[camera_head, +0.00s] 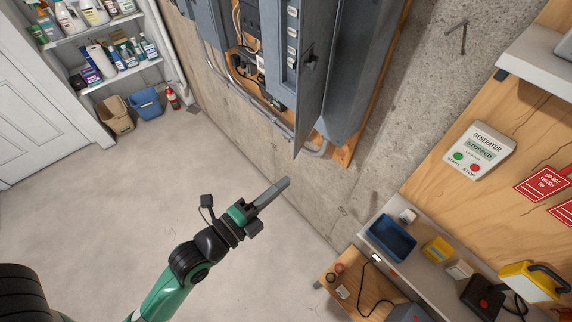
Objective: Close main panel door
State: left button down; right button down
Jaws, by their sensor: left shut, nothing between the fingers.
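The main panel (275,48) is a grey electrical box on the wall at the top middle, with breakers and wiring showing inside. Its grey door (316,75) stands open, swung out from the wall on the right side of the box, seen nearly edge-on, with a dark latch on it. My left gripper (284,184) is shut and empty, below the door's lower corner and apart from it, over the floor. My right gripper is not in view.
A shelf of bottles (110,52), two bins (146,103) and a red extinguisher (171,97) stand at the upper left. A generator control box (479,151) and a bench with a blue tray (388,240) are at the right. The middle floor is clear.

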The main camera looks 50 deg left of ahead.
aim_at(294, 155)
pick_arm(q)
jog(key=shift+w+a+p, duration=0.25)
jog(key=shift+w+a, duration=0.55)
jog(key=shift+w, duration=0.55)
jog(key=shift+w+a+p, duration=0.25)
jog(key=shift+w+a, duration=0.55)
jog(key=shift+w, duration=0.5)
jog(key=shift+w+a+p, duration=0.25)
jog(key=shift+w+a, duration=0.55)
jog(key=shift+w, duration=0.55)
